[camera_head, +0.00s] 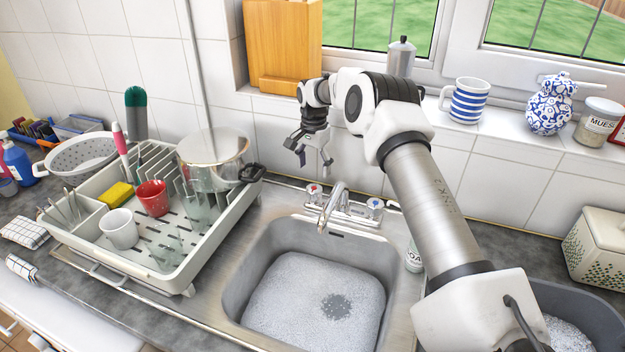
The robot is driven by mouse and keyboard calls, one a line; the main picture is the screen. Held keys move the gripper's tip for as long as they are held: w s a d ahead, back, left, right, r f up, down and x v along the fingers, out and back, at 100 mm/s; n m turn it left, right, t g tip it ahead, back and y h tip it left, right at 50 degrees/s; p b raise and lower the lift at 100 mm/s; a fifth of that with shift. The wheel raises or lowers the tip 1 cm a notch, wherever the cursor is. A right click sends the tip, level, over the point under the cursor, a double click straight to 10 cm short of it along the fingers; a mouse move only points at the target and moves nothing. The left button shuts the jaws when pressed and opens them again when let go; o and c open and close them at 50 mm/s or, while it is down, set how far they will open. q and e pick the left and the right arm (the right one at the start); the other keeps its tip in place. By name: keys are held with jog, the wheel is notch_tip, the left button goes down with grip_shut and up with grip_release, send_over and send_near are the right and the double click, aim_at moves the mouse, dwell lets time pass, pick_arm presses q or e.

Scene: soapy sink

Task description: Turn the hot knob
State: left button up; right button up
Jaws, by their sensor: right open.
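The hot knob, with a red mark on top (313,191), sits at the left end of the chrome faucet (333,204) behind the sink. The cold knob, with a blue mark (374,205), is at the right end. My right gripper (312,160) reaches in from the right side. It hangs with its fingers pointing down and apart, above and slightly left of the hot knob. It is empty and appears clear of the knob. My left gripper is not in view.
A dish rack (185,262) with cups and a pot stands left of the gripper. The sink basin (252,245) holds soapy water. A soap bottle (414,257) stands right of the sink. A striped mug (466,101) and a wooden board (283,42) are on the windowsill.

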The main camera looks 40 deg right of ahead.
aim_at(314, 189)
jog(key=shift+s+a, duration=0.1)
jog(key=shift+s, duration=0.05)
jog(key=shift+s+a+f+p, duration=0.5)
jog(key=shift+s+a+p, duration=0.3)
jog(key=shift+s+p, duration=0.1)
jog(key=shift+s+f, duration=0.15)
jog(key=shift+f, duration=0.55)
jog(key=f, duration=0.1)
jog(key=w+f, duration=0.1)
jog(key=d+f, duration=0.1)
jog(key=f, duration=0.1)
jog(key=shift+w+f+p, duration=0.1)
jog(key=shift+w+p, duration=0.1)
jog(key=shift+p, duration=0.2)
jog(key=shift+s+a+r, duration=0.15)
jog(key=shift+s+r, duration=0.05)
jog(key=shift+r, duration=0.05)
jog(key=shift+s+a+r, duration=0.15)
jog(key=shift+r, duration=0.05)
jog(key=c, duration=1)
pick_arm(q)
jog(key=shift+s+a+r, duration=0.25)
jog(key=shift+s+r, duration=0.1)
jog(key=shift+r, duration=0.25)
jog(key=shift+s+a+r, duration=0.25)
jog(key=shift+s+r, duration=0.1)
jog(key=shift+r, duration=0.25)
pick_arm(e)
jog(key=shift+f, duration=0.1)
jog(key=shift+c, duration=0.8)
